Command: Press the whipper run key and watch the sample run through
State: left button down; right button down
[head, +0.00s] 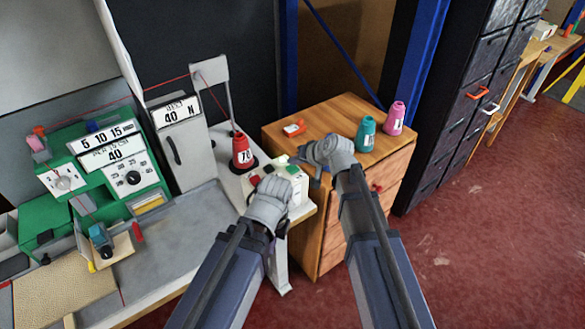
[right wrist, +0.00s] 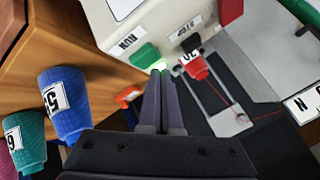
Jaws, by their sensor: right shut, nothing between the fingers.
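The white control box (head: 297,187) stands at the bench's right end. In the right wrist view it carries a RUN label (right wrist: 128,41) beside a green key (right wrist: 146,55) and a STOP label (right wrist: 186,28); a small green glow (right wrist: 177,69) shows beside the key. My right gripper (right wrist: 159,74) is shut and empty, its tips at the green key's edge; I cannot tell if they touch. In the head view the right gripper (head: 316,172) is right of the box. My left gripper (head: 268,203) is before the box, fingers hidden. The green machine (head: 110,160) stands at left; a tan carpet piece (head: 60,295) lies before it.
A red cone (head: 241,152) stands behind the box, with red thread overhead. The wooden drawer cabinet (head: 330,240) holds a teal cone (head: 366,134) and a pink cone (head: 394,118). A blue cone (right wrist: 66,105) shows in the wrist view. Floor at right is open.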

jog(key=shift+f+b, duration=0.3)
jog(key=shift+f, duration=0.05)
